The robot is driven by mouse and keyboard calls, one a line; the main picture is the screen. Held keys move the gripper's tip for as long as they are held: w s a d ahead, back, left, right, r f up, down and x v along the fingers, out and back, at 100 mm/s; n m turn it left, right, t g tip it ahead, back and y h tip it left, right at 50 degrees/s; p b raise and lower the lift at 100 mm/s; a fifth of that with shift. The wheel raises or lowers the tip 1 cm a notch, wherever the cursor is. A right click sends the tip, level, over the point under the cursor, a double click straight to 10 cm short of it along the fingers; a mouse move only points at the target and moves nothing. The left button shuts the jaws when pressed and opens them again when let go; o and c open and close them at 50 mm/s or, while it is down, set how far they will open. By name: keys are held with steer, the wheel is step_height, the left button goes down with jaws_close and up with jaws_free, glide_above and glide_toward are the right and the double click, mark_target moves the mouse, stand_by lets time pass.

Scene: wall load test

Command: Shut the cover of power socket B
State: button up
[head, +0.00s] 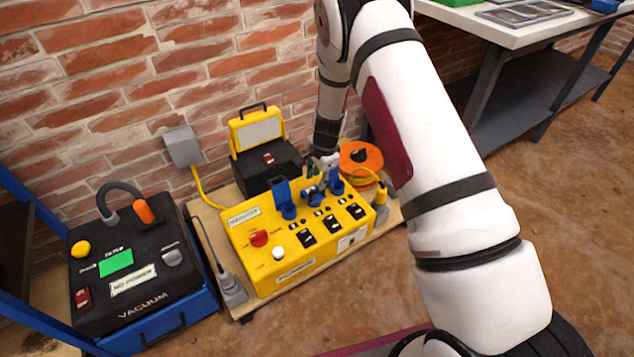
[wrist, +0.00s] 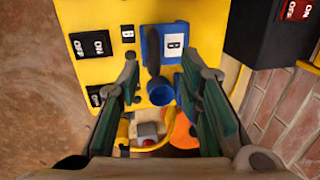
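Socket B is a blue fitting on the yellow power box (head: 300,255). In the wrist view, its blue plate (wrist: 183,62) carries a white label "B". A round blue cup-shaped part (wrist: 160,92) and a dark upright strip lie beside the label; I cannot tell clearly which part is the cover or how far it stands open. My gripper (wrist: 160,88) is open, its two green-padded fingers on either side of the blue part, with nothing visibly gripped. In the head view, my gripper (head: 316,170) is above the box's rear edge, among the blue sockets, and partly hides them.
A blue socket with a raised flap (head: 283,192) stands to the left. Black switches (wrist: 92,45) sit on the yellow face. Close by are a black case with a yellow lid (head: 258,133), an orange cable reel (head: 360,158) and the brick wall. The vacuum (head: 130,270) stands left.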

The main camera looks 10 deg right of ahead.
step_height(320, 180, up, 8)
steer(key=s, duration=0.1)
steer(key=shift+s+d+r, duration=0.2)
steer(key=shift+s+d, duration=0.05)
steer(key=shift+d, duration=0.05)
steer(key=shift+r, duration=0.1)
steer(key=s+a+r+n+y, duration=0.1)
steer(key=s+r+n, duration=0.2)
steer(key=s+r, duration=0.75)
steer(key=s+a+r+n, duration=0.1)
steer(key=s+r+n, duration=0.45)
steer(key=r, duration=0.75)
steer(key=s+d+r+n+g+h, duration=0.1)
steer(key=s+d+r+n, duration=0.15)
steer(key=s, duration=1.25)
steer(key=s+d+r+n+g+h, duration=0.1)
steer(key=s+r+n, duration=0.2)
steer(key=s, duration=1.2)
step_height(320, 180, up, 36)
steer(key=t+p, duration=0.4)
steer(key=p, duration=3)
steer(key=shift+s+n+p, duration=0.35)
steer(key=shift+n, duration=0.05)
